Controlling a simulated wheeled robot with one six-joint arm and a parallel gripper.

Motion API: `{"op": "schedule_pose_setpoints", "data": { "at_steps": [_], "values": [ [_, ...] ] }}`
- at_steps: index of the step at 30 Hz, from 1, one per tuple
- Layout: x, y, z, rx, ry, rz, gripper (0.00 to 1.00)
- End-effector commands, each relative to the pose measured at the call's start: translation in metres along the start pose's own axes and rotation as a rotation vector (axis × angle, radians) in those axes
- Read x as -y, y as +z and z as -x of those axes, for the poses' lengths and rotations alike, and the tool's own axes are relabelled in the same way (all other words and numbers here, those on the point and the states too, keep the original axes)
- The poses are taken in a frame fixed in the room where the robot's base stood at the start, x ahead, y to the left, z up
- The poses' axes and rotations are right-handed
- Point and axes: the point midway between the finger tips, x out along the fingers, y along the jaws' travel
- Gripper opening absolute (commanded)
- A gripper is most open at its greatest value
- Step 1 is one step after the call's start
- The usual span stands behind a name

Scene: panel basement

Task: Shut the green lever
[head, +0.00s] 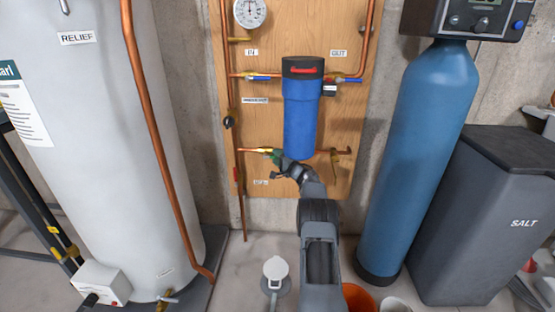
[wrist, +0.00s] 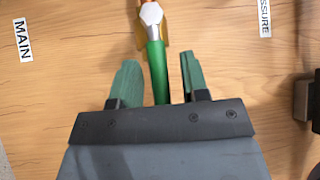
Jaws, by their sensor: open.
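The green lever (wrist: 157,72) is on a brass valve with a silver hex nut (wrist: 151,14) in the wrist view. From the nut it runs down the picture between my fingers, and its lower end is hidden by my gripper's body. My gripper (wrist: 160,66) is open, with one green-padded finger on each side of the lever. A gap shows on both sides; the right finger looks closer. In the head view the lever (head: 276,156) is a small green spot at the board's lower left pipe, partly covered by my gripper (head: 281,168).
A blue filter housing (head: 301,118) hangs on the wooden board (head: 262,55) just above my arm. A copper pipe (head: 239,195) runs down at the left. A white tank (head: 90,150) stands left, a blue cylinder (head: 415,150) right. A MAIN label (wrist: 23,40) is on the board.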

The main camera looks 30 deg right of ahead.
Motion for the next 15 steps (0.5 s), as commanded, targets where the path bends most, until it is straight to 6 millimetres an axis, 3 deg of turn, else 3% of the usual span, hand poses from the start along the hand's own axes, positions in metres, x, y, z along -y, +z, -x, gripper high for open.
{"op": "schedule_pose_setpoints", "data": {
  "at_steps": [6, 15],
  "values": [
    [-0.0001, -0.0002, 0.0001, 0.0, 0.0, 0.0, 0.41],
    [-0.0001, -0.0003, 0.0003, -0.001, 0.0, 0.0, 0.12]
  ]
}}
